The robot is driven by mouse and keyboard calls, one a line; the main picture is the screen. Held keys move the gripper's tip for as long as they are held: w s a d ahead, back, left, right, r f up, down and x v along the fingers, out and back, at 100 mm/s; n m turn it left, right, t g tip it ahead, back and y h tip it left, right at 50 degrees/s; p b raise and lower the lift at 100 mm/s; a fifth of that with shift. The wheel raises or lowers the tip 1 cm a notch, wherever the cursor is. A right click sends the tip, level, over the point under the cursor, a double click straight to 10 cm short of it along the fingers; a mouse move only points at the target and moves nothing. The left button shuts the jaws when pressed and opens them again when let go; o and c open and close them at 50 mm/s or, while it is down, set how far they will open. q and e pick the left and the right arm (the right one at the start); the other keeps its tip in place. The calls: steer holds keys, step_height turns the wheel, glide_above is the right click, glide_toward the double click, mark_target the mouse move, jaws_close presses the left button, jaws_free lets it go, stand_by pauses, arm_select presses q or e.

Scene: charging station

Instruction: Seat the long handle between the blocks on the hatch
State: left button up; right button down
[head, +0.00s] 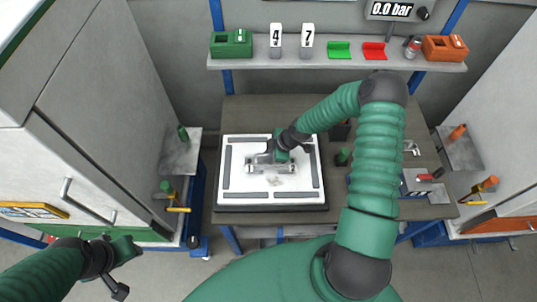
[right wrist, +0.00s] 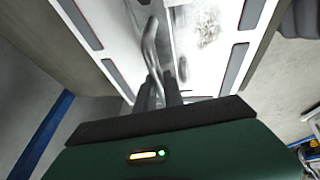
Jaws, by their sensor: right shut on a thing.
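The hatch (head: 233,181) is a white square panel with grey strips along its edges, lying on the table. It also shows in the right wrist view (right wrist: 113,33). My right gripper (head: 270,156) is over the middle of the hatch. It is shut on the long handle, a grey metal bar (right wrist: 150,42) that rises from between its fingers. Grey metal parts (head: 285,168) lie across the hatch middle under the gripper; I cannot clearly separate the blocks from the handle, nor tell whether the handle touches the hatch. My left gripper (head: 118,272) hangs at lower left, away from the hatch; its jaw opening is unclear.
A shelf (head: 340,66) behind the table carries a green box, number blocks 4 and 7, green and red holders and an orange box. Small tools (head: 415,180) lie on the table's right side. Cabinets (head: 100,100) stand on both sides.

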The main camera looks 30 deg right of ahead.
steer(key=shift+f+b, duration=1.2)
steer(key=shift+f, duration=0.25)
steer(key=c, duration=1.4)
jaws_free()
steer(key=shift+o, duration=0.2)
steer(key=shift+r, duration=0.1)
steer(key=v, duration=1.6)
steer(key=shift+r+b, duration=0.2)
steer(key=shift+b, duration=0.1)
steer(key=shift+s+d, duration=0.1)
steer(key=shift+d, duration=0.05)
